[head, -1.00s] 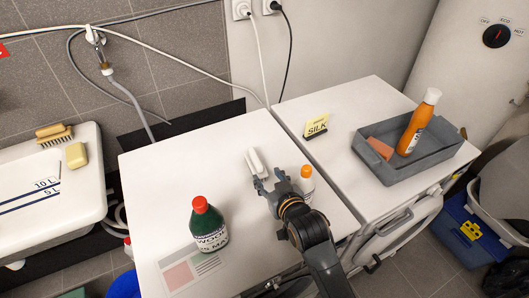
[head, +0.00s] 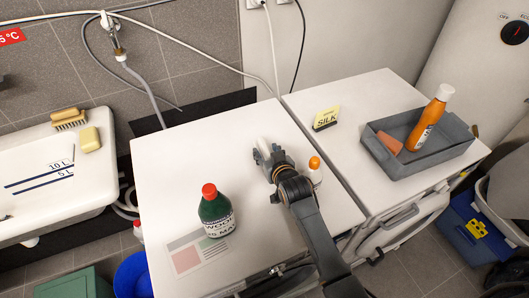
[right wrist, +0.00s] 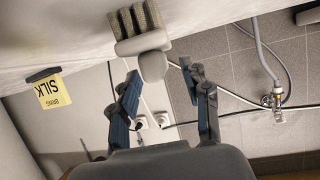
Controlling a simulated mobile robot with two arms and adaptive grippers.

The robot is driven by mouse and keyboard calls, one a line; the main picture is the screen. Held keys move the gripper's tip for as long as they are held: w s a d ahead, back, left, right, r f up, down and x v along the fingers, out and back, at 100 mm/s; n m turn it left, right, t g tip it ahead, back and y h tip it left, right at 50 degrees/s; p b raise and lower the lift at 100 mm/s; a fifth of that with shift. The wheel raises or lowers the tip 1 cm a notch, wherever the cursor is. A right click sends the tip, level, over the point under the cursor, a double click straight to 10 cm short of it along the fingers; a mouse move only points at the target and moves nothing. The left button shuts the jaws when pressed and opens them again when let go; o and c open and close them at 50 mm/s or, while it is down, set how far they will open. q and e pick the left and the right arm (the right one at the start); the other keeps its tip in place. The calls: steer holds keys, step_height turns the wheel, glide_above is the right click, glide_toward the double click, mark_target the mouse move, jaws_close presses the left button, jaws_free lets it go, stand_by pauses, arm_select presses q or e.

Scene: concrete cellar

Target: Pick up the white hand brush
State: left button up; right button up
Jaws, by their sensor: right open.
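The white hand brush (head: 263,143) lies on the white worktop, partly hidden by my right gripper (head: 267,157) in the head view. My left gripper is not in view.
A green bottle with a red cap (head: 215,212) stands left of my right arm. A white bottle with an orange cap (head: 314,170) stands close on its right. A yellow SILK card (head: 326,118) and a grey tray (head: 443,154) with an orange bottle are on the right-hand top.

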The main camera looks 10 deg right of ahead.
mark_target(266, 149)
steer(key=shift+x, duration=1.75)
steer(key=shift+d, duration=0.1)
steer(key=shift+c, duration=0.4)
jaws_close()
steer(key=shift+r, duration=0.15)
